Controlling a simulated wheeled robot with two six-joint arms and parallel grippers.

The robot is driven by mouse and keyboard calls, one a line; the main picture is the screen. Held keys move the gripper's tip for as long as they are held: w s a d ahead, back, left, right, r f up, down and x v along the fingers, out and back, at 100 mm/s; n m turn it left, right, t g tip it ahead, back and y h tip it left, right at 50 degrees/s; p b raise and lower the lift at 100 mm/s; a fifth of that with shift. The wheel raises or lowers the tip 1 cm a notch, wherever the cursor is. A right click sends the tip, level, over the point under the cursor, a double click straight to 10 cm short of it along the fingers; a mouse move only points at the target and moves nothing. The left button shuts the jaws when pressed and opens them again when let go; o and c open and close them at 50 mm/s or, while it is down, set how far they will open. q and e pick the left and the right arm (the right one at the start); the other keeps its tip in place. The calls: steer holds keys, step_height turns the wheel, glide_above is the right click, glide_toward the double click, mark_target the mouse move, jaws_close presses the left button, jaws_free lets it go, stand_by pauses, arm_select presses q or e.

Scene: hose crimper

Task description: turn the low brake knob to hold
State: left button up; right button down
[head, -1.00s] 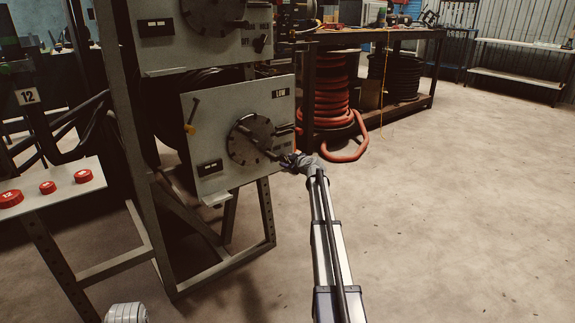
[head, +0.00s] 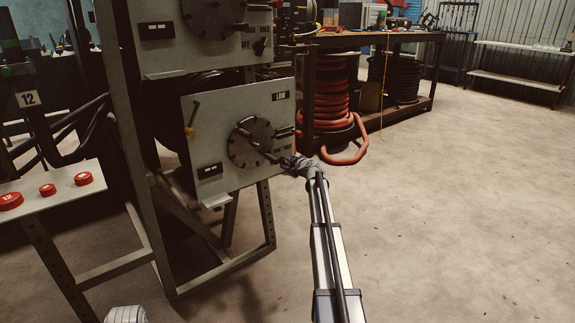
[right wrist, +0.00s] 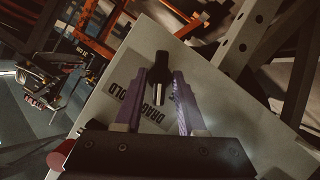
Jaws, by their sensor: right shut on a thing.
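The low panel (head: 207,110), a light grey plate marked LOW, stands in the dark frame. It carries a round dark crank disc (head: 240,152). My right gripper (head: 285,161) is at the plate's lower right edge. The knob has a white line. The printed words DRAG and HOLD show beside it, partly covered by the fingers. Which word the line points to is unclear. The head view hides the knob behind my gripper.
An upper panel (head: 165,52) with its own disc and knob is above. Red hose coils (head: 331,105) stand behind the low panel, under a workbench (head: 400,38). A shelf with red caps (head: 48,189) is at left. The floor at right is clear.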

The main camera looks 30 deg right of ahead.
steer(key=shift+d+r+m+y+p, duration=0.1)
steer(key=shift+m+y+p, duration=0.3)
steer(key=shift+m+y, duration=0.4)
steer(key=shift+d+m+g+y+b, duration=0.15)
steer(key=shift+m+y+b, duration=0.1)
steer(key=shift+m+y, duration=1.05)
steer(key=shift+d+m+g+y+b, duration=0.15)
steer(key=shift+m+y, duration=0.55)
steer(key=shift+m, duration=1.1)
steer(key=shift+a, duration=0.1)
steer(key=c, duration=0.8)
jaws_free()
